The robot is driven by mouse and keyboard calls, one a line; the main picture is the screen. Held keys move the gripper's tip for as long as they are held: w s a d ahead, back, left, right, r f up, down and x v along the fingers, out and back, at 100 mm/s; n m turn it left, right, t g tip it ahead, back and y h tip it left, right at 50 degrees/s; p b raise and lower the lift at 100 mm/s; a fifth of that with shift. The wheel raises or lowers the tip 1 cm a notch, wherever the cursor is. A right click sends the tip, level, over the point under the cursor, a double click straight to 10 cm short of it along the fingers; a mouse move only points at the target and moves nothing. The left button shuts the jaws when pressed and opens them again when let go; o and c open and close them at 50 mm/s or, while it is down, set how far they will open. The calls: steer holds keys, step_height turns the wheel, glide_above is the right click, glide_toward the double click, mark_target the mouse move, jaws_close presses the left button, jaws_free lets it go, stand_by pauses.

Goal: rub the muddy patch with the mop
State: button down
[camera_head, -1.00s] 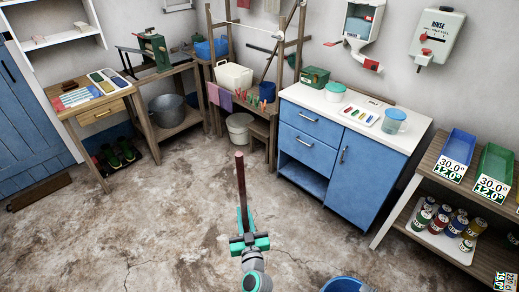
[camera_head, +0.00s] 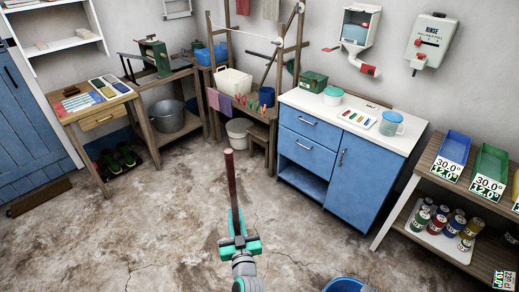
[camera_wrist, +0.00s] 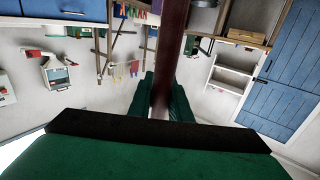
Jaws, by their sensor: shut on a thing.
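My gripper (camera_head: 240,246) is at the lower middle of the head view, shut on the mop's handle. The mop (camera_head: 231,178) shows as a dark red-brown pole rising from the jaws, its top tilted slightly left. In the wrist view the mop pole (camera_wrist: 170,50) runs up the picture between the green fingers of my gripper (camera_wrist: 162,100). The mop's head is not in view. The floor (camera_head: 130,235) is stained with brown blotches throughout; I cannot tell which one is the muddy patch.
A blue tub (camera_head: 345,284) stands at the bottom edge, right of my gripper. A blue cabinet (camera_head: 352,185) and a wooden shelf rack (camera_head: 402,217) stand on the right. A table (camera_head: 62,120) and blue door (camera_head: 28,140) are on the left. The floor between is open.

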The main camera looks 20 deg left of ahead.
step_height(320, 180, up, 4)
stand_by(0.5)
steer(key=shift+d, duration=0.1)
stand_by(0.8)
